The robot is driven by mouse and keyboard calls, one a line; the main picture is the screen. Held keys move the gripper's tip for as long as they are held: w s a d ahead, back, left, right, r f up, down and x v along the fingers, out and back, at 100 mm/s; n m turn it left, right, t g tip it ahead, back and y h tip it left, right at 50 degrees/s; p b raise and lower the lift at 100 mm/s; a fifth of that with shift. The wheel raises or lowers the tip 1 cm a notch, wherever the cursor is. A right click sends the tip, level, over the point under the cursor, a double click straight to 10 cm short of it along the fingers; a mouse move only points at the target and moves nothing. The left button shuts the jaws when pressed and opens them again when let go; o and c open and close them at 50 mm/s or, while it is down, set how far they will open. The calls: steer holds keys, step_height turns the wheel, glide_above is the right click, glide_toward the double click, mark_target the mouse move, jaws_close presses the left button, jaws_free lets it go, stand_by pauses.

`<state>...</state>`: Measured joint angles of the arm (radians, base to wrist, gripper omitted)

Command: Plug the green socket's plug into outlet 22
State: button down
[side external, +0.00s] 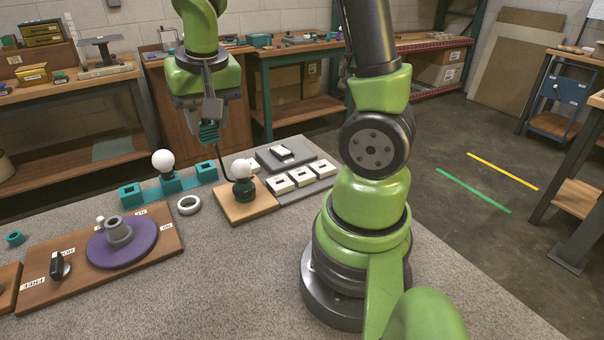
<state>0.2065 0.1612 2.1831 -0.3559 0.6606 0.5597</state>
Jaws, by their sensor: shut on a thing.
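The green socket (243,193) stands upright on a small wooden board with a white bulb (242,169) in it. A black cord (222,164) rises from it to my gripper (209,136). My gripper is shut at the cord's upper end, above the bench and left of the green socket; the plug is mostly hidden by the fingers. White outlet blocks (301,177) sit in a row on a grey board (292,194) right of the socket. Their number labels are too small to read, so I cannot tell which is outlet 22.
A dark grey plate with a white piece (282,153) lies behind the outlet row. The bench front is clear.

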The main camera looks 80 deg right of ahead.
steer(key=s+d, duration=0.9)
steer(key=d, duration=0.5)
stand_by(6.6)
